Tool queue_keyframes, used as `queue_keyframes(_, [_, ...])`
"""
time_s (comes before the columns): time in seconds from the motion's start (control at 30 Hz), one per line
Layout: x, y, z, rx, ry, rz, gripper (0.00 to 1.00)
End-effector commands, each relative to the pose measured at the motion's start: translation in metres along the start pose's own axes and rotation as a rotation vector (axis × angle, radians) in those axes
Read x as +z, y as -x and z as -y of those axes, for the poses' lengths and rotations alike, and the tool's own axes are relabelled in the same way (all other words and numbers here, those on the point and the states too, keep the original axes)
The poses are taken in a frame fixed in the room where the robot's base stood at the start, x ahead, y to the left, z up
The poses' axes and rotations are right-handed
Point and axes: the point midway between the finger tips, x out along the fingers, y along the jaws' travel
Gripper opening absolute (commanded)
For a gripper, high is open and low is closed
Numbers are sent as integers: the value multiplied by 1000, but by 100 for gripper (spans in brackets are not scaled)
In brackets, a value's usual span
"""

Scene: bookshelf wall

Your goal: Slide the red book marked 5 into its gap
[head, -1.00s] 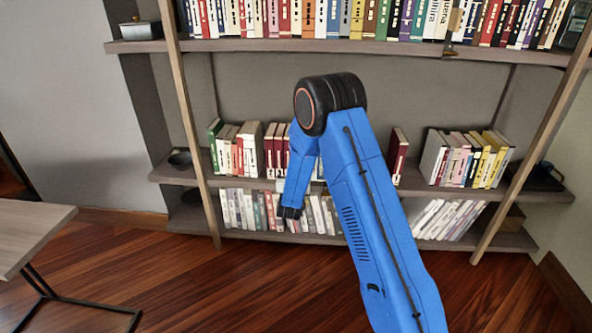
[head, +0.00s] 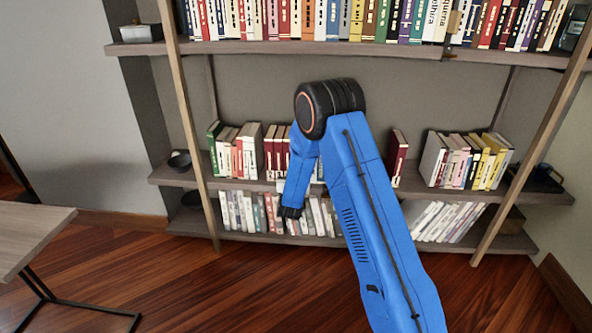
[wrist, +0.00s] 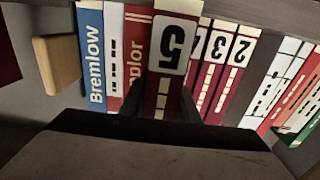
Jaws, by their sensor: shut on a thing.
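The red book marked 5 (wrist: 170,60) has a white label and shows upside down in the wrist view. My gripper (wrist: 165,105) is shut on it; the dark fingers show near the book's lower part in the picture. The book looks larger and nearer than its neighbours, standing out from the row. Red books marked 4, 3 (wrist: 214,62) and 2 (wrist: 236,60) stand to its right. A red book lettered "plor" (wrist: 134,50) stands to its left. The gap behind the book is hidden.
In the wrist view, a white book, a blue "Bremlow" book (wrist: 91,55) and a wooden block (wrist: 57,65) stand farther left. In the head view, a red book (head: 397,155) stands right of my arm. The upper shelf board (head: 330,46) runs above; a table (head: 30,235) is at left.

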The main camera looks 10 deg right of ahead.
Motion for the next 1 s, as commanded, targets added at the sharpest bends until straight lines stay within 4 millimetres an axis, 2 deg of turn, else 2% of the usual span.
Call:
queue_keyframes(0.37, [0, 0, 0, 0, -1, -2, 0])
queue_keyframes(0.4, [0, 0, 0, 0, -1, -2, 30])
queue_keyframes(0.5, [0, 0, 0, 0, -1, -1, 50])
queue_keyframes(0.83, [2, 2, 0, 0, 1, 2, 50])
queue_keyframes(1.0, [2, 19, 0, -1, 1, 2, 50])
